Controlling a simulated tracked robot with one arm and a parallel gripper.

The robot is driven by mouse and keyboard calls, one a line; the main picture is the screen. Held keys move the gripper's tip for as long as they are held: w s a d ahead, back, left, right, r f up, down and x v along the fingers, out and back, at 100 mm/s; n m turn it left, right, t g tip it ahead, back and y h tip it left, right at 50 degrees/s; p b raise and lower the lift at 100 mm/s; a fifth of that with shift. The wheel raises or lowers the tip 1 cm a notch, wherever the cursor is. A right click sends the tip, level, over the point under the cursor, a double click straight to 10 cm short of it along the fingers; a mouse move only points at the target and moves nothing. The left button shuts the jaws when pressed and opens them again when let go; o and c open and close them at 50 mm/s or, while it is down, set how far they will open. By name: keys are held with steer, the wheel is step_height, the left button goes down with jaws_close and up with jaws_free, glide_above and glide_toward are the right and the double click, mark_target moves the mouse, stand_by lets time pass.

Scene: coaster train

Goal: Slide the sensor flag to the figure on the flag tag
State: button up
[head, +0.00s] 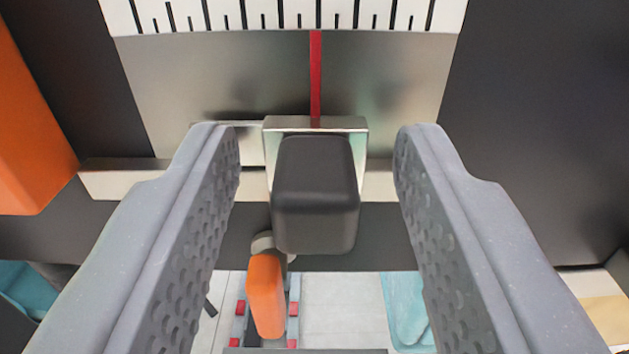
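The sensor flag's dark block-shaped knob (316,190) stands out from a pale metal slider (271,125) in the middle of the head view. A thin red pointer (316,75) runs up from the slider to a white scale (285,15) with black tick marks. No figures show on the visible part of the scale, and no flag tag can be made out. My gripper (317,165) is open, with one finger on each side of the knob. A gap shows between the knob and each finger.
A horizontal pale rail (125,180) runs behind the slider. A large orange part (30,120) stands at the left. Below the knob are an orange handle-like piece (266,295) and a light blue shape (405,305). Dark panel (540,130) fills the right.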

steer(key=s+a+b, duration=0.1)
steer(key=s+b, duration=0.1)
steer(key=s, duration=1.1)
steer(key=shift+s+b, duration=0.3)
steer(key=shift+s, duration=0.1)
stand_by(0.4)
steer(key=s+r+g+b, duration=0.1)
steer(key=s+r+b, duration=0.3)
steer(key=r, duration=0.4)
steer(key=s+r+n+g+y+b, duration=0.1)
steer(key=s+r+b, duration=0.3)
steer(key=s+r, duration=0.3)
steer(key=shift+a+r+g+y, duration=0.25)
steer(key=shift+r+g+y, duration=0.05)
steer(key=shift+r, duration=0.15)
stand_by(1.8)
